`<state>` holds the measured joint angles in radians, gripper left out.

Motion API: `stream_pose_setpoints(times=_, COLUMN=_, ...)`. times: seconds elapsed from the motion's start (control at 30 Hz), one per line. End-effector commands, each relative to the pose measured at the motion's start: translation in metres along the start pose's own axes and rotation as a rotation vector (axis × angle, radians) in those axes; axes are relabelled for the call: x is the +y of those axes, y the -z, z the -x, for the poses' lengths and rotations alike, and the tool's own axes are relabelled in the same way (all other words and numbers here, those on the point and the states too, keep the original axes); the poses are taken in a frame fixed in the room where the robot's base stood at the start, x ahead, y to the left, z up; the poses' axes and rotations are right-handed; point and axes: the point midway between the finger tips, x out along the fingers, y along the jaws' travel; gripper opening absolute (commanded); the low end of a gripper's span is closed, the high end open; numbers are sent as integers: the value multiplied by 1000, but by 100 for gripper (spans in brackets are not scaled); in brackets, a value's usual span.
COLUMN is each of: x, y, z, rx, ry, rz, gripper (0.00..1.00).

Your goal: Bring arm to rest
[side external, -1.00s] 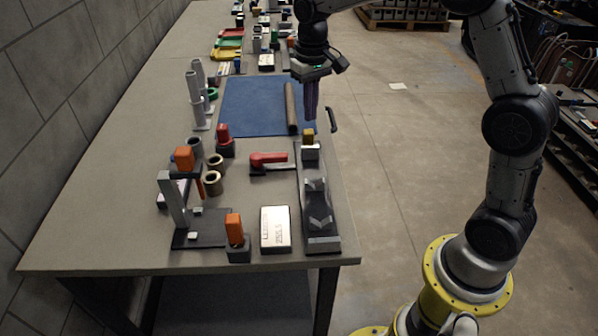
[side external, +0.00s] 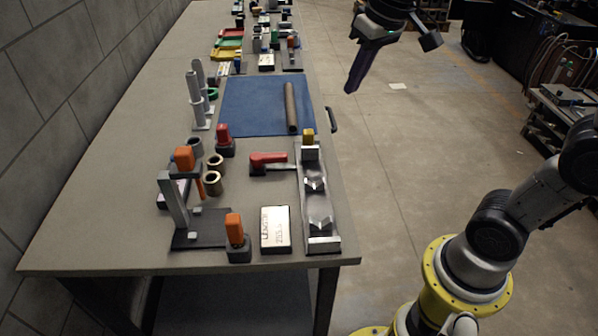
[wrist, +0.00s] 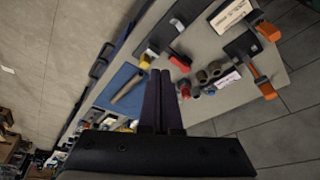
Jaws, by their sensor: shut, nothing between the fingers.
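My gripper (side external: 350,90) is in the air over the floor, to the right of the bench edge, tilted, with its dark fingers pointing down and left. It is shut and empty. In the wrist view its two fingers (wrist: 160,75) lie together, with the bench beyond them. No fingertip touches anything. My arm folds out to the right, partly outside the side view.
The long grey bench (side external: 110,215) holds a blue mat (side external: 255,105) with a brown rod (side external: 291,108) on it. A V-block fixture (side external: 318,205), a red-handled clamp (side external: 268,160), a white labelled block (side external: 275,230) and an orange-topped stand (side external: 178,205) stand nearer.

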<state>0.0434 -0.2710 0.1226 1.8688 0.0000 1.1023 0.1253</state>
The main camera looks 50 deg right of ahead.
Motion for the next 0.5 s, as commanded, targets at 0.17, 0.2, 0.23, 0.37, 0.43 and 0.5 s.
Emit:
stream_pose_setpoints(times=0.17, x=3, y=-70, z=22, rx=109, ry=21, rz=56, gripper=0)
stream_pose_setpoints(times=0.2, x=4, y=-86, z=21, rx=129, ry=25, rz=69, gripper=0)
stream_pose_setpoints(times=0.23, x=5, y=-97, z=20, rx=142, ry=27, rz=79, gripper=0)
stream_pose_setpoints(times=0.37, x=10, y=-138, z=7, rx=180, ry=33, rz=116, gripper=0)
stream_pose_setpoints(times=0.43, x=12, y=-152, z=-2, rx=182, ry=33, rz=130, gripper=0)
stream_pose_setpoints(times=0.5, x=13, y=-160, z=-12, rx=173, ry=30, rz=142, gripper=0)
